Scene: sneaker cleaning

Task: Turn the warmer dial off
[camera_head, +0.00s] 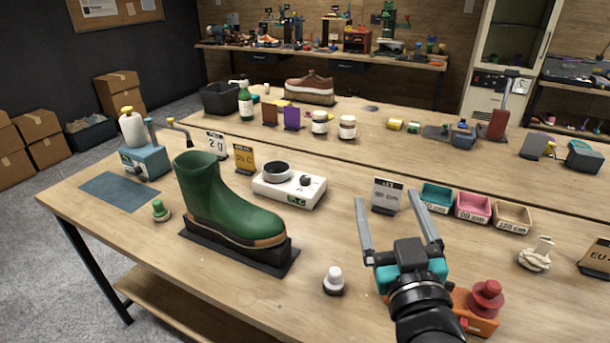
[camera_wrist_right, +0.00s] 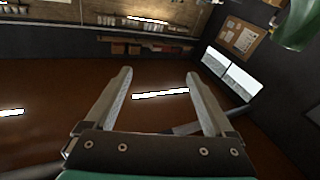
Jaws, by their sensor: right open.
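The white warmer (camera_head: 272,193) stands on the table in the head view, behind and right of the green boot. A dark round cup (camera_head: 277,170) sits on its top left. A small dark dial (camera_head: 305,180) is on its top right; its setting is too small to read. A small green display (camera_head: 296,202) shows on its front. My right gripper (camera_head: 391,199) is open and empty, right of the warmer and apart from it. Its two spread fingers also show in the right wrist view (camera_wrist_right: 158,76), with nothing between them. My left gripper is not in view.
The green boot (camera_head: 225,205) stands on a dark base left of the warmer. A white-capped bottle (camera_head: 334,279) and a red knob device (camera_head: 487,297) are in front. Bare tabletop lies between.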

